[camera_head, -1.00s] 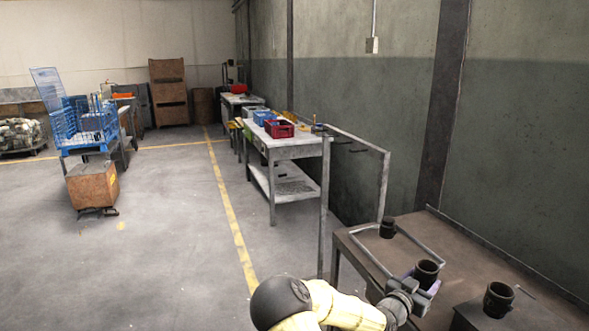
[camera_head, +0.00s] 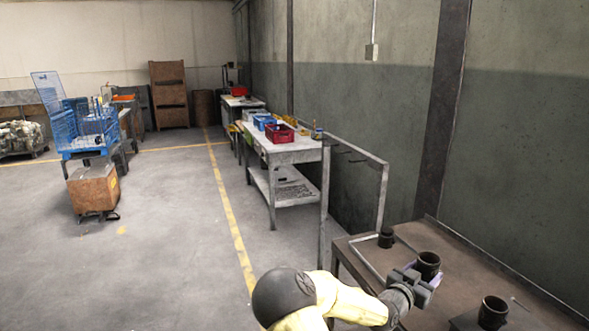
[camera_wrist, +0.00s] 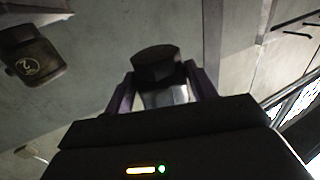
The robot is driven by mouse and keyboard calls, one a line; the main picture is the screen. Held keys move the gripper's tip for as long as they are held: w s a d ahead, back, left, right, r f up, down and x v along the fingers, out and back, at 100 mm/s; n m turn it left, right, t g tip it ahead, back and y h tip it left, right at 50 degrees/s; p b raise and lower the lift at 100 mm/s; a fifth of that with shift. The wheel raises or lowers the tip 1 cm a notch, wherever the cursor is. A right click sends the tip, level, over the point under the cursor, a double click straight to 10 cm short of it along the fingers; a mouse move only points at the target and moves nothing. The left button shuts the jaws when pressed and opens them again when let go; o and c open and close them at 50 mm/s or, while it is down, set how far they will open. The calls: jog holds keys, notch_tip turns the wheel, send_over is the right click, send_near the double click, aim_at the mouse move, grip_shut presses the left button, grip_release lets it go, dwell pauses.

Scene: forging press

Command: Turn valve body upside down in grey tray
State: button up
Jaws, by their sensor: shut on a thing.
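My gripper (camera_head: 426,280) is shut on a dark, cup-like valve body (camera_head: 428,264), held above the brown bench at lower right in the head view. Its round opening faces up there. In the wrist view the held valve body (camera_wrist: 157,66) sits between two purple fingers, with a dark end and a paler shiny part. A similar dark piece (camera_head: 386,238) stands on the bench behind, and another (camera_head: 493,312) stands nearer at right. A thin grey rim (camera_head: 368,259) lies on the bench's left part; I cannot tell whether it is the grey tray.
The brown bench (camera_head: 470,275) runs along the wall. A metal rail frame (camera_head: 384,185) rises at its far end. Farther off is a table (camera_head: 295,152) with red and blue bins. In the wrist view, a dark block (camera_wrist: 32,55) with a round mark is at upper left.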

jog(key=shift+r+p, duration=0.4)
jog(key=shift+r, duration=0.55)
jog(key=shift+f, duration=0.1)
jog(key=shift+f+m+b, duration=0.1)
jog(key=shift+m+b, duration=0.2)
jog(key=shift+b, duration=0.3)
jog(key=m+b, duration=0.7)
jog(key=b, duration=0.1)
jog(key=shift+m+b, duration=0.3)
jog(key=shift+b, duration=0.1)
jog(key=shift+m, duration=0.4)
jog(key=shift+b, duration=0.4)
